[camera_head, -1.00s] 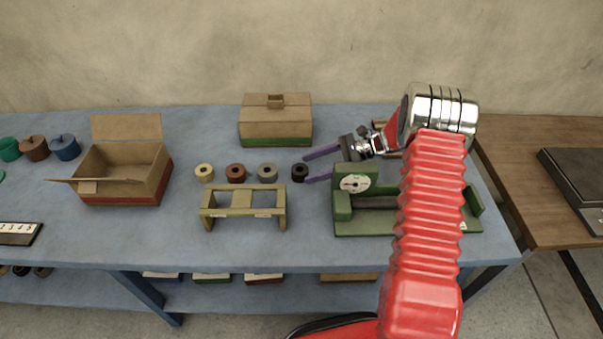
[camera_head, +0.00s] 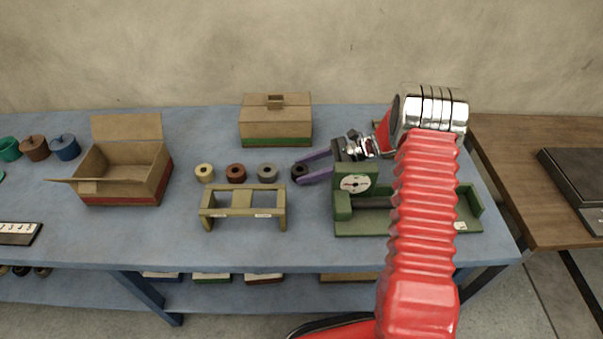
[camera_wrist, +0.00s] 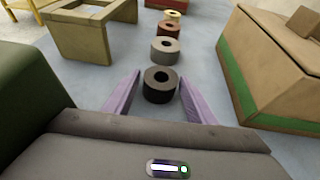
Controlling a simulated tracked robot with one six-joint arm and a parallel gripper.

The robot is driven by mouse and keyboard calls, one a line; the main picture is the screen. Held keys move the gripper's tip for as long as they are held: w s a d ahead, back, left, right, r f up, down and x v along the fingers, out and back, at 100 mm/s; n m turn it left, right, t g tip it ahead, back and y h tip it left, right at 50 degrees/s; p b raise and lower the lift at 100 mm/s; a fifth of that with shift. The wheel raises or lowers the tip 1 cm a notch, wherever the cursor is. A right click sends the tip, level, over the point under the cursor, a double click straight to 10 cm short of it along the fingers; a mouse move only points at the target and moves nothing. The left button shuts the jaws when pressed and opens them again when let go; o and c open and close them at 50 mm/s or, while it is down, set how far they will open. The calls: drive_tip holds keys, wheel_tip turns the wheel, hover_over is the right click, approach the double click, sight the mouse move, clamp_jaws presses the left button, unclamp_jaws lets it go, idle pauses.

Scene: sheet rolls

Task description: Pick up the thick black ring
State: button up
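The thick black ring (camera_head: 299,172) stands at the right end of a row of rings on the blue table. In the wrist view the black ring (camera_wrist: 159,86) lies flat with its hole facing up. My gripper (camera_head: 303,173) has its purple fingers on either side of the ring. In the wrist view my gripper (camera_wrist: 160,86) is open, with a gap between the ring and each finger. The ring sits near the fingertips and rests on the table.
A grey ring (camera_head: 267,172), a brown ring (camera_head: 236,173) and a cream ring (camera_head: 204,173) stand to the left. A wooden stand (camera_head: 209,209) is in front, a closed carton (camera_head: 275,120) behind. A green device with a dial (camera_head: 356,183) stands close right of the fingers. An open box (camera_head: 125,190) is at left.

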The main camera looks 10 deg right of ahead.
sight(306, 169)
drive_tip(key=c, duration=0.8)
drive_tip(key=shift+r, duration=0.1)
wheel_tip(306, 169, up, 10)
drive_tip(key=shift+f, duration=0.1)
idle(0.6)
